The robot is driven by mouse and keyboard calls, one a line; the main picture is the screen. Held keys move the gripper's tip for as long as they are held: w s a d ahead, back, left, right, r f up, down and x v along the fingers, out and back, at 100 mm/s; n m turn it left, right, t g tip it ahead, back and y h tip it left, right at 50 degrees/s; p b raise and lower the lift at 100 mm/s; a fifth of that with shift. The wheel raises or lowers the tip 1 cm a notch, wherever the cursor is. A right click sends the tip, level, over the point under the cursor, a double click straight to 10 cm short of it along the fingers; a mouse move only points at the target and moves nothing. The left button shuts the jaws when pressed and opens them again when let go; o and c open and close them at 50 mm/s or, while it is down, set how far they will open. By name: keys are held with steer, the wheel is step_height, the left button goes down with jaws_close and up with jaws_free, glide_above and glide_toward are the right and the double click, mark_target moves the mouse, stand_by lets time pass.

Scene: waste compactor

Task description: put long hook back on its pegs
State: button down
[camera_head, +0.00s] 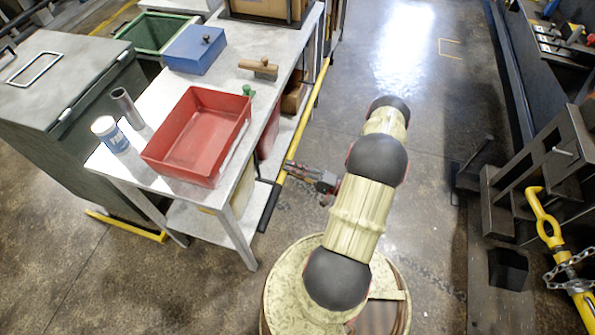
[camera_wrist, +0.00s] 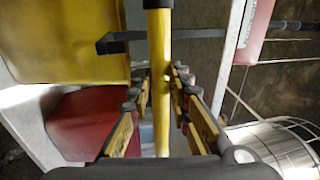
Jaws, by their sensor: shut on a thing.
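The long hook (camera_head: 313,97) is a yellow pole with a black end section, running alongside the workbench's right edge in the head view. My gripper (camera_head: 290,170) is shut on its shaft. In the wrist view the yellow shaft (camera_wrist: 160,50) runs upright between the fingers of my gripper (camera_wrist: 161,84). A dark bar with a bent end (camera_wrist: 112,43) crosses behind the shaft there; it may be a peg, but I cannot tell. Whether the pole touches any support is unclear. The hook's tip is not clearly visible.
The workbench (camera_head: 180,195) carries a red tray (camera_head: 195,133), a blue box (camera_head: 194,50), a brush (camera_head: 259,69), a grey tube (camera_head: 127,107) and a white-blue can (camera_head: 110,134). Dark machinery (camera_head: 540,160) stands right. The floor between (camera_head: 425,130) is mostly clear.

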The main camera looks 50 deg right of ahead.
steer(key=w+a+f+b, duration=0.1)
steer(key=w+f+b, duration=0.3)
steer(key=shift+w+a+f, duration=0.3)
steer(key=shift+a, duration=0.1)
stand_by(0.5)
steer(key=c, duration=1.6)
jaws_free()
steer(key=shift+s, duration=0.1)
steer(key=v, duration=1.2)
